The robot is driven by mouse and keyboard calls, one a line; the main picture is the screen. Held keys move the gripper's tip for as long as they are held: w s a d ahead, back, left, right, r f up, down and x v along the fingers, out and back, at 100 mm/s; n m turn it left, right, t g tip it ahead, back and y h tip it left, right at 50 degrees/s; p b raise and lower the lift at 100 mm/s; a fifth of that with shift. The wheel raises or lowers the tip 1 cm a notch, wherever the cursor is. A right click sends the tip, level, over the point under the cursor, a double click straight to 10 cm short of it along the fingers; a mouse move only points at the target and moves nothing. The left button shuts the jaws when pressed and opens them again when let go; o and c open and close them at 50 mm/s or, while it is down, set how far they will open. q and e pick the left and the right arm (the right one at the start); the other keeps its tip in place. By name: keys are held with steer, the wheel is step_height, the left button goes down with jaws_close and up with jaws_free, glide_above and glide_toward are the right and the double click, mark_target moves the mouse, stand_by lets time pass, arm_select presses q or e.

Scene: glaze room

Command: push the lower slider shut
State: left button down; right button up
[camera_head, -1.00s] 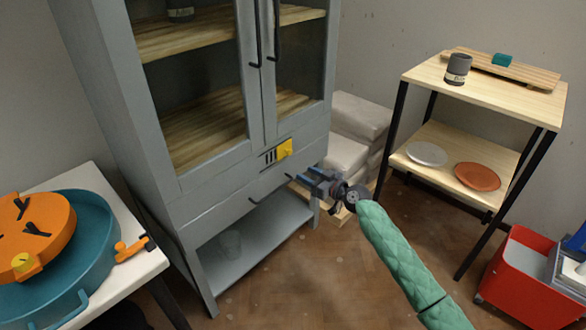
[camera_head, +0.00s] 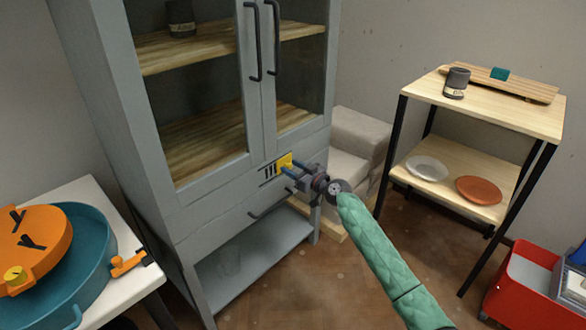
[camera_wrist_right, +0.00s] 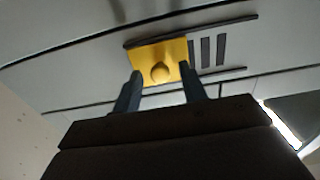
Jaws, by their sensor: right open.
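The slider is a yellow plate (camera_head: 285,160) with a round knob, on the grey cabinet's front panel below the glass doors. In the head view it sits at the right of several dark vent slots (camera_head: 268,171), which are uncovered. The right wrist view shows the yellow plate (camera_wrist_right: 150,54) between two dark rails, with the slots to its right. My right gripper (camera_head: 287,171) is open in front of the plate. In the wrist view its fingers (camera_wrist_right: 160,88) stand on either side of the knob; I cannot tell if they touch the plate. My left gripper is out of view.
The cabinet (camera_head: 225,185) has door handles above and a drawer handle below the slider. A wooden shelf stand (camera_head: 530,115) is at the right, and stacked pale bags (camera_head: 358,130) lie behind my gripper. A white table (camera_head: 125,285) stands at the left.

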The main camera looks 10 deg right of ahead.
steer(key=shift+c, duration=0.2)
jaws_close()
steer(key=s+a, duration=0.2)
steer(key=s+a+p, duration=0.1)
steer(key=a, duration=0.2)
steer(key=shift+s, duration=0.4)
steer(key=shift+s+a+f, duration=0.15)
steer(key=shift+s+a, duration=0.05)
steer(key=shift+a, duration=0.1)
steer(key=shift+o, duration=0.2)
jaws_free()
steer(key=shift+s, duration=0.1)
